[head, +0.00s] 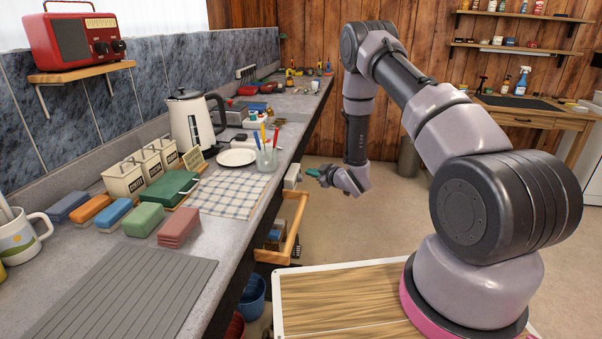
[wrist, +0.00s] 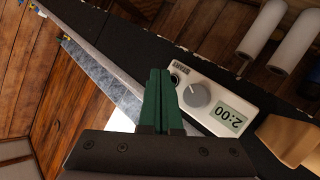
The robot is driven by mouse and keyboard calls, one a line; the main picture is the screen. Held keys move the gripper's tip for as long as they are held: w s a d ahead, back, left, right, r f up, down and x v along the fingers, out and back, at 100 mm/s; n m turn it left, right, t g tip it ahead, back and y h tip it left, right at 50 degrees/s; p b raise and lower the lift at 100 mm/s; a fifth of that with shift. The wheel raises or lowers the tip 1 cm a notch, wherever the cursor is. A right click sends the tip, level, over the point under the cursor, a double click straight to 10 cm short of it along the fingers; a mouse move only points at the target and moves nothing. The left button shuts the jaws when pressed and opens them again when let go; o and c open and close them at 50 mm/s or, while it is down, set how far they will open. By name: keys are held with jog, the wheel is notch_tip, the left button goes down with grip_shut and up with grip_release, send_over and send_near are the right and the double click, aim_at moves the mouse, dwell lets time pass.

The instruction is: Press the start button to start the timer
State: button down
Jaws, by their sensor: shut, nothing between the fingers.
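The timer (wrist: 213,100) is a white box with a grey round knob (wrist: 196,93) and a display (wrist: 228,116) reading 2:00. It has a small dark label at its upper left end. A small round part, possibly the start button (wrist: 174,79), shows below the label, close to the fingertips. In the head view the timer (head: 293,175) sits at the counter's front side, left of my gripper (head: 315,173). My gripper's green fingers (wrist: 160,73) are shut and empty. They hide part of the timer's left side. I cannot tell whether they touch it.
An open wooden drawer (head: 293,228) sticks out below the timer. The counter (head: 235,200) above holds a checked cloth (head: 228,194), a glass of pens and a kettle (head: 190,122). Two white cylinders (wrist: 262,28) are near the timer in the wrist view. The floor right of my gripper is clear.

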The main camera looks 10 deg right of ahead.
jog(key=shift+a, duration=0.2)
dwell(0.4)
jog(key=shift+w+a, duration=0.15)
jog(key=shift+a, duration=0.1)
jog(key=shift+a, duration=0.25)
dwell(0.5)
jog(key=shift+d, duration=0.7)
jog(key=s+d, duration=0.2)
jog(key=d, duration=0.3)
jog(key=shift+d, duration=0.35)
jog(key=shift+s, duration=0.1)
dwell(0.3)
